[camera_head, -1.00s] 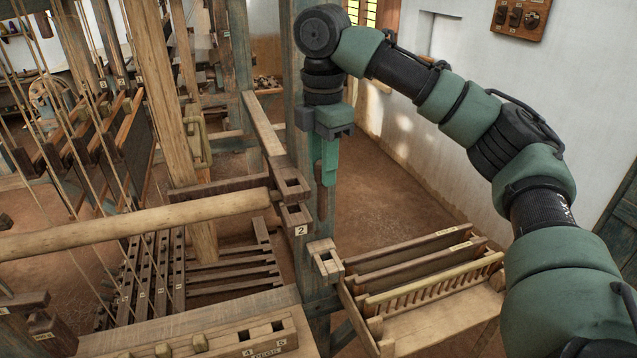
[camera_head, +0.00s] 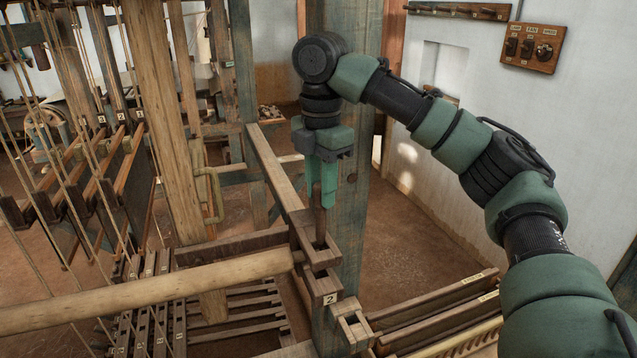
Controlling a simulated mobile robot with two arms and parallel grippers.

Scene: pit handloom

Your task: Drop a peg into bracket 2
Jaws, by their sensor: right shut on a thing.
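My right gripper (camera_head: 321,192) points down at the middle of the picture, its green fingers shut on a dark brown peg (camera_head: 319,218). The peg is upright, and its lower end overlaps the slotted dark wooden top of bracket 2 (camera_head: 324,284). I cannot tell whether the peg tip is inside the slot or just above or in front of it. A "2" label is on the bracket's front face. My left gripper is not in view.
A thick round beam (camera_head: 150,292) runs from the left to the bracket. A blue-grey post (camera_head: 346,130) stands right behind my gripper. Slatted wooden frames (camera_head: 430,310) lie at lower right. Floor to the right of the post is clear.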

